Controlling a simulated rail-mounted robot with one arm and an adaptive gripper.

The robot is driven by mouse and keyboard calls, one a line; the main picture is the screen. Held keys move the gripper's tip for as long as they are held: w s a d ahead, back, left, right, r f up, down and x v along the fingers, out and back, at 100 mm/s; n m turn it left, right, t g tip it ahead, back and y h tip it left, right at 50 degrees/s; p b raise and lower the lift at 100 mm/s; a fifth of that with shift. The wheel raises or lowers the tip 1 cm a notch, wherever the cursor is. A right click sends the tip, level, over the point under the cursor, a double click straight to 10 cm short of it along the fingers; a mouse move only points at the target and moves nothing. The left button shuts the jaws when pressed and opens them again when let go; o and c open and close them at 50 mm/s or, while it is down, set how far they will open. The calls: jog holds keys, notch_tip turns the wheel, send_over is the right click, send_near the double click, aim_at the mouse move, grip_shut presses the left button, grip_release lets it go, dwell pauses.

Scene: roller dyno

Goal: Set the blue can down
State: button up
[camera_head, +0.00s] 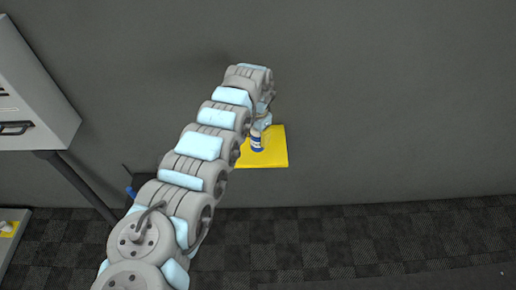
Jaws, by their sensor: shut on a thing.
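The blue can (257,142), blue with a white band, is small in the head view, near the middle of the picture. It shows against a yellow square surface (276,158); I cannot tell whether it touches that surface or is held above it. My gripper (262,125) is at the end of my arm, just above the can and shut on it. My wrist and arm links hide most of the fingers and the left part of the yellow square.
A grey cabinet (40,95) with a dark handle stands at the left. A tray edge with a yellow patch (9,229) and a small pale object is at the lower left. Dark checkered floor (370,240) lies in front. The grey area right of the yellow square is clear.

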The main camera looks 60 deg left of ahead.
aim_at(258, 139)
jog(key=shift+w+a+f+b, duration=0.2)
jog(key=shift+f+b, duration=0.3)
jog(key=shift+b, duration=0.55)
jog(key=shift+w+a+f+b, duration=0.15)
jog(key=shift+a+f+b, duration=0.25)
jog(key=shift+b, duration=0.7)
jog(key=shift+w+a+f+b, duration=0.15)
jog(key=shift+f+b, duration=0.4)
jog(key=shift+b, duration=0.5)
jog(key=b, duration=0.1)
jog(key=a+b, duration=0.1)
jog(key=b, duration=0.1)
jog(key=shift+w+f+b, duration=0.15)
jog(key=shift+f+b, duration=0.15)
jog(key=shift+f, duration=0.05)
jog(key=b, duration=0.1)
jog(key=f+b, duration=0.1)
jog(key=shift+w+a+b, duration=0.1)
jog(key=shift+w+b, duration=0.15)
jog(key=shift+b, duration=0.15)
notch_tip(258, 139, down, 3)
jog(key=shift+s+r+b, duration=0.15)
jog(key=shift+r+b, duration=0.05)
jog(key=shift+b, duration=0.55)
jog(key=shift+r, duration=0.15)
jog(key=o, duration=1.2)
